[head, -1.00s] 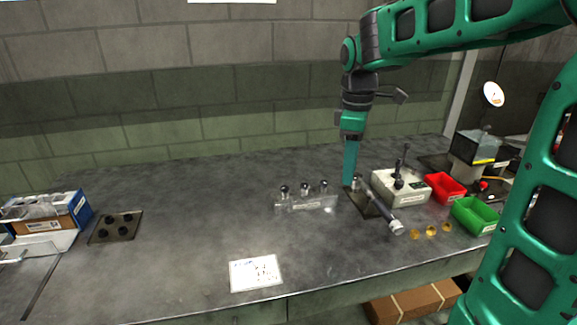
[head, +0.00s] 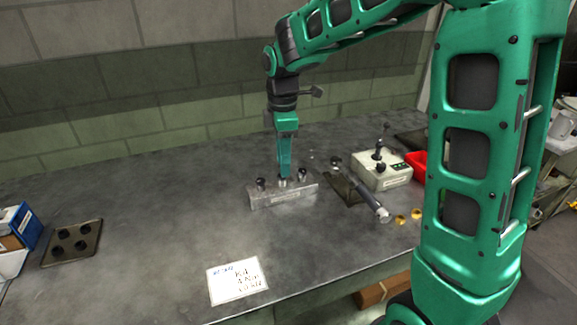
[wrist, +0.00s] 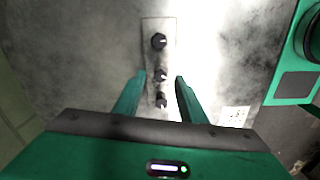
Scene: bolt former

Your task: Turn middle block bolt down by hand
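The metal block (head: 270,200) lies on the bench in the head view, with three dark-headed bolts standing in a row in it. In the wrist view the block (wrist: 160,24) runs up the picture. The middle block bolt (wrist: 160,76) is between the other two bolts, (wrist: 159,41) and (wrist: 162,101). My gripper (wrist: 161,76) is open, with one fingertip on each side of the middle bolt and a visible gap on both sides. In the head view my gripper (head: 284,174) points straight down over the block's middle and hides most of that bolt.
A torque-wrench-like tool (head: 366,194) lies right of the block on a dark mat (head: 343,187). Behind it is a grey control box (head: 383,172) with a lever. A dark pad (head: 72,243) with several black knobs is at left. A written card (head: 237,280) lies in front.

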